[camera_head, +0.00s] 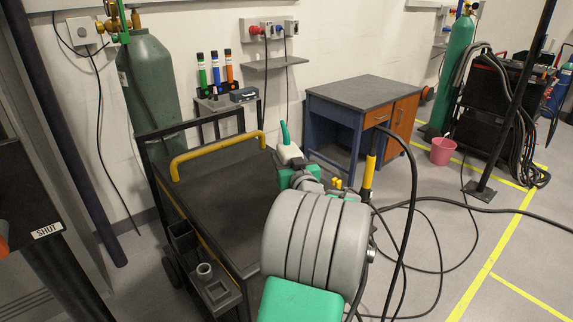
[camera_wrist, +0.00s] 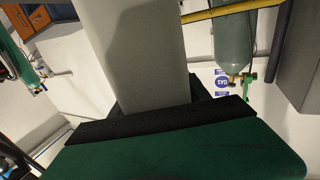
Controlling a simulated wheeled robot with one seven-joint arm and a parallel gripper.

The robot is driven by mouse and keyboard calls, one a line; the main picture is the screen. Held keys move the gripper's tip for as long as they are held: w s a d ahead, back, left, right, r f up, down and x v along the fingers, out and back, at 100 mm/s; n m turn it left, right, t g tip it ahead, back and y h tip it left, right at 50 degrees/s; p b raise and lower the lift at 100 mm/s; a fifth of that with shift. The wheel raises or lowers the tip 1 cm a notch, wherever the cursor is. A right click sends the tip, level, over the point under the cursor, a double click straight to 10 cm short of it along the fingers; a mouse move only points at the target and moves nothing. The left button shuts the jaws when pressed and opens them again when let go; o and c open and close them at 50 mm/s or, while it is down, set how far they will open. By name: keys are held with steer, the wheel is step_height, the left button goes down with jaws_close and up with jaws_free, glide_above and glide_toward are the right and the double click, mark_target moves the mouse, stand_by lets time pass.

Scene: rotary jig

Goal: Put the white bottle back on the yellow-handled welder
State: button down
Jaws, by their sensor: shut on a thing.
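The white bottle (camera_head: 289,153) has a green nozzle pointing up and stands near upright in my gripper (camera_head: 292,174). In the wrist view the pale bottle body (camera_wrist: 140,45) rises from between the dark jaw pads, and my gripper (camera_wrist: 160,112) is shut on it. The yellow-handled welder (camera_head: 225,185) is a dark trolley with a flat black top and a yellow bar at its back. The bottle shows at the right edge of that top; I cannot tell its height above it. My arm hides the welder's right front part and the bottle's lower end.
A small tray (camera_head: 222,292) with a short cup hangs at the welder's front left. A green gas cylinder (camera_head: 148,85) stands behind it. A blue bench (camera_head: 361,110), a pink bucket (camera_head: 442,151) and loose black cables on the floor lie to the right. The visible welder top looks empty.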

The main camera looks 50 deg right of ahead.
steer(key=shift+w+d+f, duration=0.1)
steer(key=shift+f, duration=1.4)
steer(key=shift+f, duration=0.2)
steer(key=c, duration=0.5)
jaws_free()
steer(key=shift+f, duration=0.1)
steer(key=b+v, duration=0.3)
steer(key=v, duration=0.9)
